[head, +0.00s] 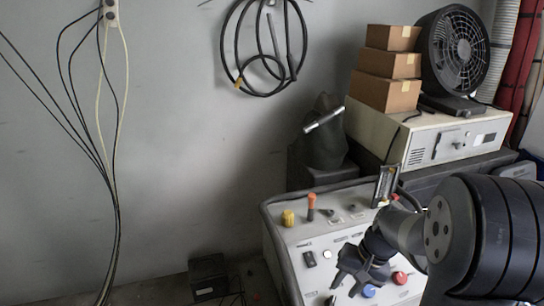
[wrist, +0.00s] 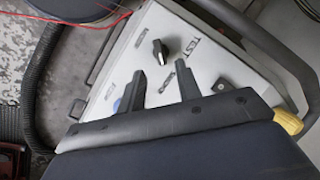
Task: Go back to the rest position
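My gripper (head: 349,281) is in front of the sloped face of the grey control console (head: 318,252) in the head view. In the wrist view its two fingers (wrist: 160,92) stand apart with nothing between them, over the panel. A black rotary knob (wrist: 160,52) sits on the panel beyond the fingertips, apart from them. A blue button (head: 368,290) and a red button (head: 400,277) show beside the gripper in the head view. My arm comes in from the right.
A yellow knob (head: 288,218) and an orange-topped lever (head: 311,207) stand on the console top. Behind are a beige instrument box (head: 420,138), stacked cardboard boxes (head: 388,66) and a black fan (head: 455,52). Cables (head: 112,180) hang along the left wall. Space left of the console is mostly open.

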